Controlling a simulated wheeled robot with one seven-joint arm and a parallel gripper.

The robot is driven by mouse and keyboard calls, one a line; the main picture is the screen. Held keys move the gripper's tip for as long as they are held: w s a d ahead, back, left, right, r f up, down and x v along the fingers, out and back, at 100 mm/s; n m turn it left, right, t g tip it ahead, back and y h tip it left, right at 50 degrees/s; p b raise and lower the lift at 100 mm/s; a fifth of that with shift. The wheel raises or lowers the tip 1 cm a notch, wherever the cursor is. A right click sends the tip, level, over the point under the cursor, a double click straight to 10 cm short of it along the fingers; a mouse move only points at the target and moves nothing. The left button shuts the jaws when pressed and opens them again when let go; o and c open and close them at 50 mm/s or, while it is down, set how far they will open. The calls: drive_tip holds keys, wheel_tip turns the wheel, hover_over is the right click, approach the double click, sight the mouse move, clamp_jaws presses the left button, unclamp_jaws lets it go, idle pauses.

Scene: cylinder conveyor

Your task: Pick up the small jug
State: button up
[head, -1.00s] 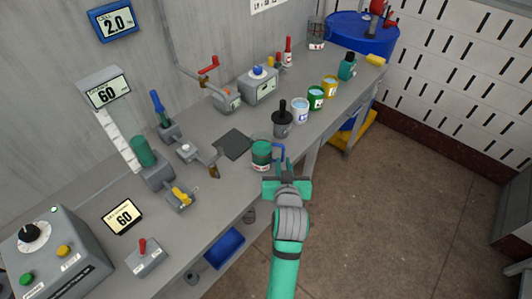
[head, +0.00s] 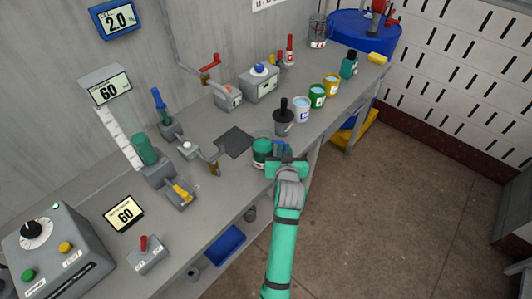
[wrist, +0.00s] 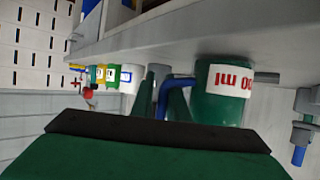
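The small jug (head: 262,148) is a dark green vessel with a blue handle (head: 281,146). It stands upright at the front edge of the bench. In the wrist view, where things look upside down, the jug (wrist: 218,108) shows a white label with red lettering ending in "0 ml". My gripper (head: 283,157) is at the jug's handle side. In the wrist view, my gripper's dark green fingers (wrist: 163,95) stand apart, one on each side of the upright part of the blue handle (wrist: 170,90). Whether they touch it is not clear.
White (head: 301,109), green (head: 316,96) and yellow (head: 331,85) cans stand further along the bench (head: 245,103). A grey pot (head: 283,125) with a dark top is nearer. A dark square plate (head: 236,141) lies left of the jug. A blue bin (head: 225,244) sits below.

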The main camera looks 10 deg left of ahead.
sight(281, 142)
drive_tip(key=shift+a, duration=0.15)
clamp_jaws()
drive_tip(key=shift+r, duration=0.2)
idle(1.2)
drive_tip(key=shift+r, duration=0.5)
drive_tip(key=s+r, duration=0.1)
drive_tip(key=r, duration=0.1)
drive_tip(key=s+r, duration=0.2)
drive_tip(key=r, duration=0.1)
drive_tip(key=s+a+r, duration=0.1)
drive_tip(key=r, duration=0.1)
drive_tip(key=shift+s+r, duration=0.3)
drive_tip(key=s+a+r, duration=0.2)
drive_tip(key=s+r, duration=0.2)
drive_tip(key=s, duration=0.5)
idle(1.0)
